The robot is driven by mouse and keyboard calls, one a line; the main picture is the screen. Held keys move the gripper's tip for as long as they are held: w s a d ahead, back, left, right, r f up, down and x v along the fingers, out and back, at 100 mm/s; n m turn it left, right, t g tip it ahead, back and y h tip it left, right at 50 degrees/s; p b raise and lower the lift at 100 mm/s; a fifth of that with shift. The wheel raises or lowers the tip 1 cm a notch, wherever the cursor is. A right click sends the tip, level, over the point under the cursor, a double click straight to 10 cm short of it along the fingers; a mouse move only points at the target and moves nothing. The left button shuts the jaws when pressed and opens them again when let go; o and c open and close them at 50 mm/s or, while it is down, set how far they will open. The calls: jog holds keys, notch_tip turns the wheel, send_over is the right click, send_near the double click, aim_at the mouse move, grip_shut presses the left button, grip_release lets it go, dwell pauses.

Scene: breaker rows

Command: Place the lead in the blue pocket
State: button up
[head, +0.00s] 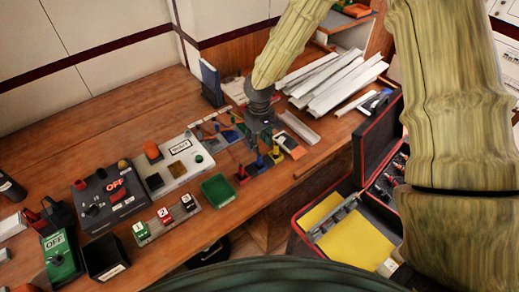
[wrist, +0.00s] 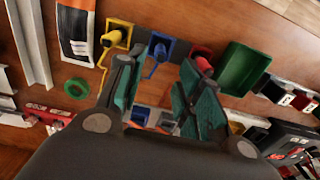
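A row of coloured pockets lies on the bench below my gripper. The blue pocket (wrist: 166,43) shows just past my fingertips in the wrist view, with a blue upright piece and a thin blue strand at it. It also shows in the head view (head: 261,166). A yellow pocket (wrist: 117,31) and a red pocket (wrist: 199,54) flank it, each with a piece of its own colour. I cannot tell which piece is the lead. My gripper (wrist: 155,72) is open above the row, its fingers apart, with nothing clearly between them. It partly hides the panel behind.
A green tray (head: 217,190) stands beside the red pocket. White channels (head: 335,80) lie behind at right. An open case (head: 350,225) stands in front at right.

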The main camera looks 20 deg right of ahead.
jog(key=shift+r+b, duration=0.35)
jog(key=shift+r, duration=1.95)
dwell(0.6)
